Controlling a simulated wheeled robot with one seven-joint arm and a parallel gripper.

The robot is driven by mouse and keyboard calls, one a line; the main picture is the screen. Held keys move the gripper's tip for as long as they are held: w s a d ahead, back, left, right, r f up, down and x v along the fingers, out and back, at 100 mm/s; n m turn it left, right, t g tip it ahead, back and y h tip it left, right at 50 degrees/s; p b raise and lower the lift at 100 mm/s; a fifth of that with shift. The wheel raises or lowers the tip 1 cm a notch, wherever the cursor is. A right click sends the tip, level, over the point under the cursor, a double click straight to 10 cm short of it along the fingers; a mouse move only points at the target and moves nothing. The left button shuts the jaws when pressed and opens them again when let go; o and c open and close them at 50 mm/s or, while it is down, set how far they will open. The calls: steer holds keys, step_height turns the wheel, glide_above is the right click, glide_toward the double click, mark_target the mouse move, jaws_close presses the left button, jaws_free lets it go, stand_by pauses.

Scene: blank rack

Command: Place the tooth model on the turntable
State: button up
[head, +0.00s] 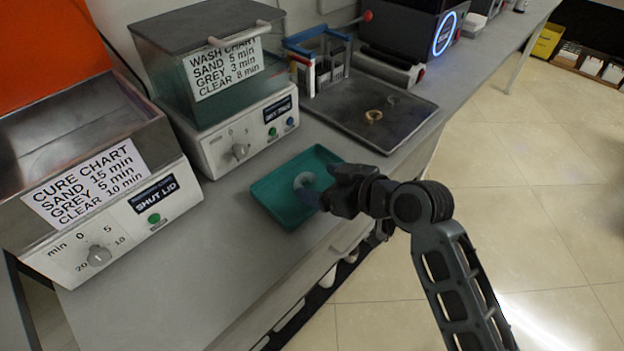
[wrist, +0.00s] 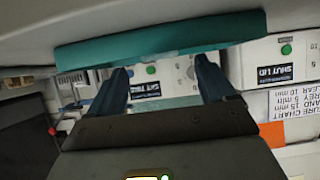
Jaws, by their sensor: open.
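A pale, translucent, ring-like piece (head: 304,180), which looks like a tooth model, lies in a teal tray (head: 270,207) near the counter's front edge. My gripper (head: 312,197) is low over the tray's right side, beside the piece. In the wrist view both fingers (wrist: 162,66) stand apart. The teal tray (wrist: 160,40) crosses that view near the top. A pale greenish strip shows between the fingers there; I cannot tell whether it is the piece. A tan ring-shaped model (head: 373,115) and a greyish one (head: 392,99) lie on a dark tray. I cannot make out a turntable.
The cure unit (head: 110,200), with chart and knob, stands left. The wash unit (head: 235,140), under a lid, stands behind the teal tray. A blue-handled rack (head: 320,60), the dark tray (head: 400,130) and a black machine (head: 410,30) are further back. Bare counter (head: 215,245) lies left of the teal tray.

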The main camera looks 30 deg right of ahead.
steer(key=shift+v, duration=1.8)
steer(key=shift+s+f, duration=0.1)
steer(key=s+f+m+t+h, duration=0.1)
steer(key=s+f+m+h, duration=0.25)
steer(key=s, duration=1.45)
steer(key=s+r+t, duration=0.1)
steer(key=s+r, duration=0.3)
steer(key=s, duration=0.3)
steer(key=s+a+r+t, duration=0.1)
steer(key=s+r, duration=0.4)
steer(key=s, duration=0.3)
steer(key=shift+a, duration=0.35)
steer(key=shift+s+a+r, duration=0.1)
steer(key=shift+s+r, duration=0.2)
steer(key=shift+s, duration=0.05)
steer(key=shift+c, duration=1.6)
